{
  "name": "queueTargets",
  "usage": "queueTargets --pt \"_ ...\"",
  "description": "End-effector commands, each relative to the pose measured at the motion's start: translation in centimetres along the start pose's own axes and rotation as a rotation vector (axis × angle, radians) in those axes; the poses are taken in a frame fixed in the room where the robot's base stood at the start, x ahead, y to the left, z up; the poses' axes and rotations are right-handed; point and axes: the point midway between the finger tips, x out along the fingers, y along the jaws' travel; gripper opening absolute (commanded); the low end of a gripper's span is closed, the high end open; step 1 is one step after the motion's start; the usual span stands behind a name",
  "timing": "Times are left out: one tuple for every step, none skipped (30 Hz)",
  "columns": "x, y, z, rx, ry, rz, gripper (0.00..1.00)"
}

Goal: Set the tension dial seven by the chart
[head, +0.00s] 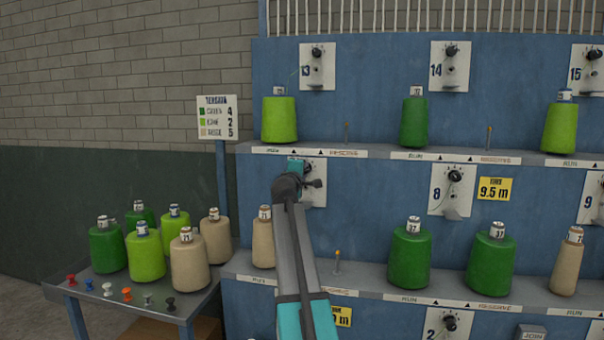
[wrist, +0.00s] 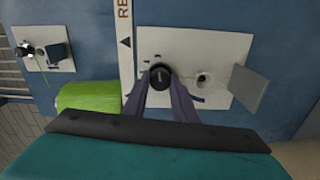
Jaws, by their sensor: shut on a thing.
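Dial seven is a black knob (wrist: 161,75) on a white plate (wrist: 218,50) in the wrist view. My gripper (wrist: 161,84) has a finger on each side of this knob and is shut on it. The knob's setting cannot be read. In the head view my gripper (head: 311,184) is at the plate (head: 320,168) left of plate 8, and my arm hides its number and most of its face. The chart (head: 217,118) on a post at the left shows dark green 4, lime 2 and beige 5. A beige spool (head: 263,242) stands on the shelf below, partly behind my arm.
Plates 8 (head: 452,190) and 14 (head: 451,66) carry similar dials. A yellow 9.5 m tag (head: 494,189) is beside plate 8. Shelves hold green, lime and beige spools. A side table (head: 75,291) at the left holds several spools and coloured pegs. A short peg (head: 337,262) stands right of my arm.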

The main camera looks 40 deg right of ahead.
Motion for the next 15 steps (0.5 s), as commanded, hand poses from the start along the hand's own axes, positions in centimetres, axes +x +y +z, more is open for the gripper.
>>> queueTargets --pt "0.15 0.38 0.22 -0.001 -0.002 0.005 0.28" --pt "0.14 0.37 0.20 -0.002 -0.002 0.005 0.33" --pt "0.13 0.34 0.18 -0.002 -0.002 0.005 0.40" --pt "0.12 0.31 0.16 -0.002 -0.001 0.004 0.44" --pt "0.10 0.28 0.13 -0.001 -0.001 0.004 0.44" --pt "0.09 0.25 0.10 -0.001 -0.001 0.004 0.44" --pt "0.08 0.22 0.09 -0.001 -0.001 0.003 0.44" --pt "0.07 0.20 0.07 -0.001 0.000 0.003 0.44" --pt "0.06 0.18 0.06 -0.001 0.000 0.003 0.44" --pt "0.05 0.16 0.05 -0.001 0.000 0.002 0.44" --pt "0.04 0.14 0.04 -0.001 0.000 0.002 0.44" --pt "0.03 0.12 0.03 -0.001 0.000 0.002 0.44" --pt "0.00 0.11 0.02 -0.001 0.000 0.002 0.44" --pt "-0.03 0.10 0.01 -0.001 0.000 0.002 0.44" --pt "-0.10 0.09 0.01 -0.001 0.000 0.002 0.44"
